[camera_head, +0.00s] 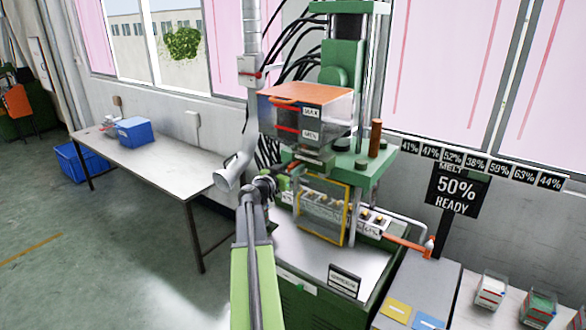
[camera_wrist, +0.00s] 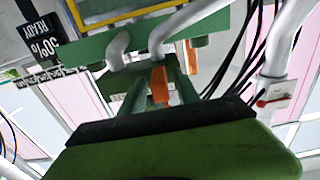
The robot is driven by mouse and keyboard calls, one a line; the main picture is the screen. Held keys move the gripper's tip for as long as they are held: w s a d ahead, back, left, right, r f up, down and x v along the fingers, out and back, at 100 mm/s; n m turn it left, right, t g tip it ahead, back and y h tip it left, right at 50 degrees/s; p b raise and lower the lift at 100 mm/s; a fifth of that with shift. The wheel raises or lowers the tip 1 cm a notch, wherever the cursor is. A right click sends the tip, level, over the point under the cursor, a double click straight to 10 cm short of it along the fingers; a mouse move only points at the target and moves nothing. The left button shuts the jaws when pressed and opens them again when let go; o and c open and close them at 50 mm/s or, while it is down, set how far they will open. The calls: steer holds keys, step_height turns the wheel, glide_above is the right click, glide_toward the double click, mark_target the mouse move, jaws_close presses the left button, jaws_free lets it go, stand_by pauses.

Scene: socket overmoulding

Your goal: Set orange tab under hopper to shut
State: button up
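The hopper (camera_head: 305,112) is a see-through box with an orange-brown top and MAX and MIN labels, mounted on the green press. An orange tab (camera_wrist: 159,85) shows in the wrist view between two green uprights, below a green plate in that tilted, upside-down picture. My gripper (camera_head: 275,183) is at the dark end of my arm, below and left of the hopper, close to the press. Its fingers are too small to read there. I cannot tell whether it touches the tab.
A yellow-framed guard (camera_head: 348,215) stands right of my gripper. A sign (camera_head: 456,192) reads "50% READY" under MELT. Black cables and a pale duct (camera_head: 251,35) rise behind the press. A table (camera_head: 165,160) with a blue bin (camera_head: 134,131) stands left, with open floor in front.

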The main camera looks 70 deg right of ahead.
jaws_close()
steer(key=shift+w, duration=0.1)
stand_by(1.1)
